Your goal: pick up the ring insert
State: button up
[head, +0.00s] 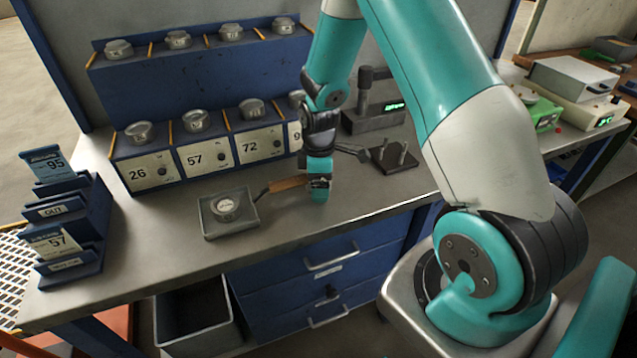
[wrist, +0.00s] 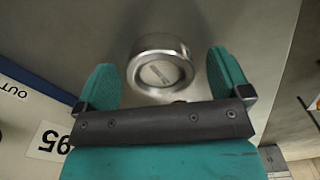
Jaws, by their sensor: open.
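In the wrist view a round metal ring insert (wrist: 160,68) with a raised rim stands on a grey surface between the two teal fingers of my gripper (wrist: 162,62). A gap shows on both sides, so the fingers are open and not closed on it. In the head view my gripper (head: 319,188) is low over the bench in front of the bin row, and it hides most of what is beneath it. Another round metal piece (head: 225,206) sits in a shallow grey tray (head: 209,231) left of the gripper.
Numbered bins (head: 206,158) with metal pieces on top stand behind. A wooden handle (head: 288,184) lies close left of the gripper. A dark pegged block (head: 394,158) stands right. A blue card rack (head: 88,225) is at the left. The front right bench edge is clear.

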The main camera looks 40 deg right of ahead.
jog(key=shift+c, duration=0.4)
jog(key=c, duration=1.2)
jog(key=shift+c, duration=0.2)
jog(key=shift+r, duration=0.2)
